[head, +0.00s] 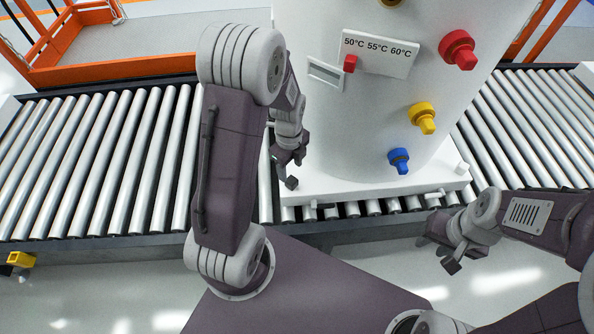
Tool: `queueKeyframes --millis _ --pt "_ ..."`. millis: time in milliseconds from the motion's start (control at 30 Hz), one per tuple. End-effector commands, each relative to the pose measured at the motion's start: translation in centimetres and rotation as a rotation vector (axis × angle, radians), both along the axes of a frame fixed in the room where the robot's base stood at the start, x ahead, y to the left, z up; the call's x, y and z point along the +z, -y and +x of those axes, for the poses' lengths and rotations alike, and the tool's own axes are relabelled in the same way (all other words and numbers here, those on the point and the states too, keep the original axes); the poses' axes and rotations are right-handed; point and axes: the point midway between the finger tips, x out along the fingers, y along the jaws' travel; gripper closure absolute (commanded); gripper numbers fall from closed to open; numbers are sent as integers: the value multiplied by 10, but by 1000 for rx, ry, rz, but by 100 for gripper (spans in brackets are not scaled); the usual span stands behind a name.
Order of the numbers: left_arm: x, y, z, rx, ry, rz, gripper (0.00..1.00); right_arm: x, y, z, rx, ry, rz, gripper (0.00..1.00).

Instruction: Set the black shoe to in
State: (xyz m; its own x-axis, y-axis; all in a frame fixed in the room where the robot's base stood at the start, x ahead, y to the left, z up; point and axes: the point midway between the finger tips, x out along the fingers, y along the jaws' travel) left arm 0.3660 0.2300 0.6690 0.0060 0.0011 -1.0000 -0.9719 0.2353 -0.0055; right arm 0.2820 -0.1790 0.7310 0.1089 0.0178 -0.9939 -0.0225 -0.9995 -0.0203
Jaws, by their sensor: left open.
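I cannot make out a black shoe for certain. The white tank (330,25) stands on a white square base (345,186) on the roller conveyor. Small fittings sit along the base's front edge, too small to tell apart. My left gripper (284,170) is open beside the base's left edge, at the lower left of the tank. My own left arm hides part of the conveyor there. My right gripper (437,252) has its fingers apart and is empty, in front of the conveyor's front edge, right of the base's middle.
The tank carries red (459,50), yellow (423,118) and blue (399,160) fittings and a temperature plate (376,54) with a red slider (350,64). Bare rollers (95,165) lie left and right of the base. An orange frame (110,70) stands behind. Open floor lies in front.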

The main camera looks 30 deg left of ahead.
Motion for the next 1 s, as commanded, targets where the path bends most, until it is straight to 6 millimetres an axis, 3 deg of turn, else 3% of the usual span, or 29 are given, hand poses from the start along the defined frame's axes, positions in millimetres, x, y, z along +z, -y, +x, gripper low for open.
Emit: queueKeyframes --millis 100,300,433,700,767,900,1000 --pt "-32 0 -1 1 -4 -1 46 -17 0 0 0 0 0 64" --pt "-69 0 -1 2 -3 0 46 -32 0 1 0 0 0 64" --pt "-80 0 0 2 -1 0 46 -35 0 1 0 0 0 64" --pt "-81 0 0 2 0 0 46 -35 0 1 0 1 0 64" --pt "-81 0 0 2 0 0 57 -35 0 1 0 1 0 64" --pt "-81 0 0 2 0 0 96 -35 0 1 0 1 0 64" --pt "-81 0 0 2 0 0 100 -35 0 1 0 1 0 64"
